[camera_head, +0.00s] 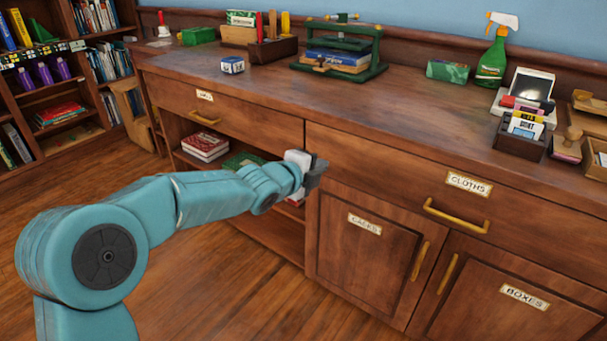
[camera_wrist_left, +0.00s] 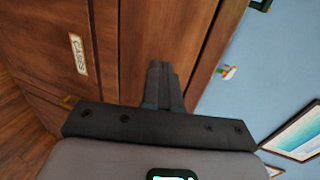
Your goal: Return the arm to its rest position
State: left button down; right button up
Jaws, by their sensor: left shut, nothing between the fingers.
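My left arm (camera_head: 205,195) is teal and comes in from the left in the head view, stretched toward the front of the wooden cabinet. My left gripper (camera_head: 322,165) is dark, at the arm's end, in front of the cabinet near the upright between the open shelves and the door side. In the left wrist view the gripper (camera_wrist_left: 162,72) has its fingers together and nothing shows between them. I cannot tell from these views whether it touches the cabinet. My right gripper is not in view.
The cabinet (camera_head: 350,120) has a CLOTHS drawer (camera_head: 390,165) and lower doors with brass handles, all closed. Its top carries a green press (camera_head: 340,50), a spray bottle (camera_head: 492,60) and a small box (camera_head: 232,65). A bookcase (camera_head: 75,45) stands at the left. Open floor (camera_head: 220,290) lies below the arm.

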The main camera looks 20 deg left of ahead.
pick_arm(q)
jog(key=v, duration=0.5)
notch_tip(320, 180, down, 15)
jog(key=s+n+g, duration=0.1)
jog(key=s+g, duration=0.1)
jog(key=g, duration=0.1)
jog(key=s+d+f+n+g, duration=0.25)
jog(key=s+f, duration=0.25)
jog(key=f, duration=0.4)
jog(key=s+d+f+n+g, duration=0.25)
jog(key=s+f, duration=0.35)
jog(key=f, duration=0.3)
jog(key=s+d+f+n+g, duration=0.1)
jog(key=s+f+n+g, duration=0.1)
jog(key=s+f+n, duration=0.4)
jog(key=s+d+f+n+g, duration=0.1)
jog(key=s+f+n+g, duration=0.15)
jog(key=s, duration=0.65)
jog(key=s+n, duration=0.5)
jog(key=n, duration=0.4)
notch_tip(320, 180, up, 33)
jog(key=d+p, duration=0.1)
jog(key=p, duration=3.3)
jog(key=shift+s+d+g, duration=0.15)
jog(key=shift+s+g, duration=0.3)
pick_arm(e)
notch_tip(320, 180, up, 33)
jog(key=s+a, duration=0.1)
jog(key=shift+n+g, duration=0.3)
